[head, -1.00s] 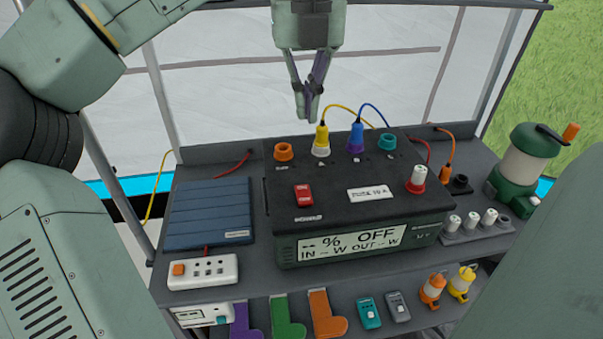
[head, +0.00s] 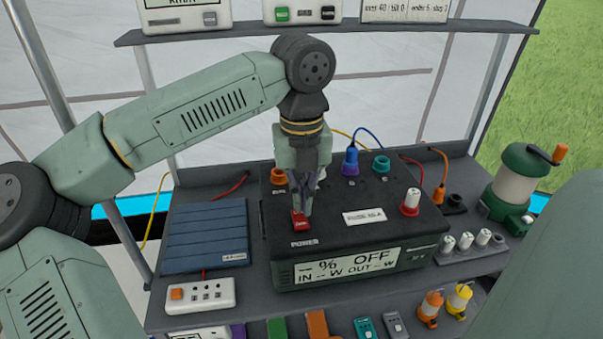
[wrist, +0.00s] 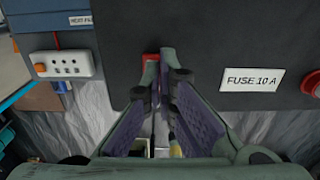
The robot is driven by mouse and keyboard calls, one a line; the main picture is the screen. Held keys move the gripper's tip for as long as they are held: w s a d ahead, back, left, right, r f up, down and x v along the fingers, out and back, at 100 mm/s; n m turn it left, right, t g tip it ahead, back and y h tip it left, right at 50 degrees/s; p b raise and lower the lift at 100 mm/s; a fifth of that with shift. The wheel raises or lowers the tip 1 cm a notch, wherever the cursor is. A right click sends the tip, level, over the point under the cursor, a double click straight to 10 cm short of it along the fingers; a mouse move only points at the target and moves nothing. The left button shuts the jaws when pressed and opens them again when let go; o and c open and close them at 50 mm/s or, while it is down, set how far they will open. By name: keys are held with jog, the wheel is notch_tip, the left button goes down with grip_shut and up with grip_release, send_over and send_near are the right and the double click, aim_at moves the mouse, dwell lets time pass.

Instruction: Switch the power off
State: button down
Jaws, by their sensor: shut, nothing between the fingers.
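The black power box (head: 335,232) stands on the grey table, and its front display (head: 347,266) reads "OFF" with dashes for the percent and watt values. The red power switch (head: 300,222) is on the box's top, just behind the word POWER. My gripper (head: 301,210) is shut and empty, pointing down with its fingertips at the switch. The fingers hide part of the switch, and I cannot tell if they touch it. In the wrist view, the closed fingertips lie over the red switch (wrist: 151,57).
A fuse knob (head: 411,201), blue plug (head: 350,160) and orange socket (head: 279,174) stand on the box. A blue folded panel (head: 206,235) and white power strip (head: 200,295) lie left. A green lantern (head: 516,180) stands right. A shelf (head: 330,31) runs above.

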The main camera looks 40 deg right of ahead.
jog(key=shift+f, duration=0.3)
jog(key=shift+f, duration=0.1)
jog(key=shift+f+g, duration=0.2)
jog(key=shift+g, duration=0.1)
jog(key=shift+w+d+f+y+b, duration=0.1)
jog(key=shift+w+f+y+b, duration=0.05)
jog(key=shift+f+y+b, duration=0.2)
dwell(0.4)
jog(key=shift+s+a+r, duration=0.1)
jog(key=shift+s+a, duration=0.3)
jog(key=shift+s, duration=0.35)
notch_tip(320, 180, up, 15)
jog(key=w+p, duration=0.1)
jog(key=shift+w+d+f, duration=0.2)
jog(key=shift+w+d, duration=0.05)
jog(key=shift+d, duration=0.2)
